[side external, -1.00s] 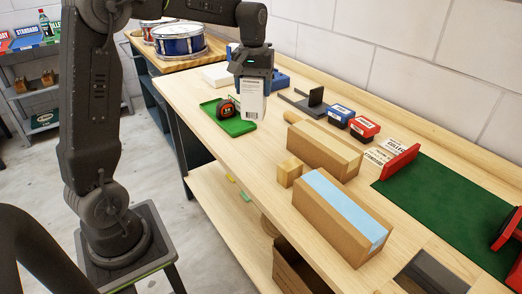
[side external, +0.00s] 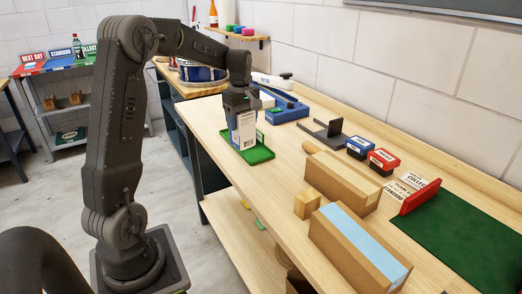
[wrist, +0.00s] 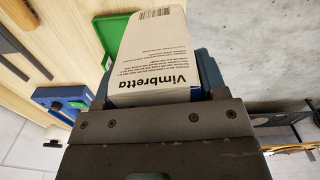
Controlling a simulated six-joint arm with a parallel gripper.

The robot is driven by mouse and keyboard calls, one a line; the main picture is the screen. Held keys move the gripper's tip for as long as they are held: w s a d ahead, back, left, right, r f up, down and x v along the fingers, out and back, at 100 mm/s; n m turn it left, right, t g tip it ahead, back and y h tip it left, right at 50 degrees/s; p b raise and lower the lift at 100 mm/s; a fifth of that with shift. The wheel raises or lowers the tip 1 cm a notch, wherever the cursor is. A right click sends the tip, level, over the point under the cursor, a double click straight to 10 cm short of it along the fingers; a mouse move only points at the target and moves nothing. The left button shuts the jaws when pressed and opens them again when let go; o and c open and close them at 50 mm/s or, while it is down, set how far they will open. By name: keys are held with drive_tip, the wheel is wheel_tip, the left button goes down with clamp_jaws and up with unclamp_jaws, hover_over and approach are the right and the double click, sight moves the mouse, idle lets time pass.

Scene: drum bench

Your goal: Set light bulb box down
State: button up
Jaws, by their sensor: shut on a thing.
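The light bulb box (side external: 244,130) is white with a blue side and printed text. It hangs upright below my gripper (side external: 240,106), which is shut on it. In the side view its lower end overlaps the green tray (side external: 257,155) on the bench; I cannot tell if it touches. In the wrist view the box (wrist: 160,50) reads "Vimbretta" and extends out past my gripper (wrist: 155,98), with part of the green tray (wrist: 66,42) beside it. The box hides part of the tray.
A blue fixture (side external: 288,112) stands behind the tray, and a dark grey stand (side external: 328,132) is to the right. Cardboard boxes (side external: 340,185), a wooden block (side external: 307,205) and blue and red stamps (side external: 382,162) lie farther right. The bench's front edge runs close to the tray.

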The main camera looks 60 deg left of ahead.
drive_tip(key=w+d+f, duration=0.2)
drive_tip(key=f, duration=0.1)
drive_tip(key=w+d+f, duration=0.2)
drive_tip(key=w+f, duration=0.1)
drive_tip(key=w+d+f, duration=0.3)
drive_tip(key=shift+w+f, duration=0.1)
drive_tip(key=shift+f, duration=0.45)
drive_tip(key=shift+f, duration=0.1)
drive_tip(key=shift+f, duration=0.15)
drive_tip(key=o, duration=0.9)
drive_tip(key=shift+o, duration=0.2)
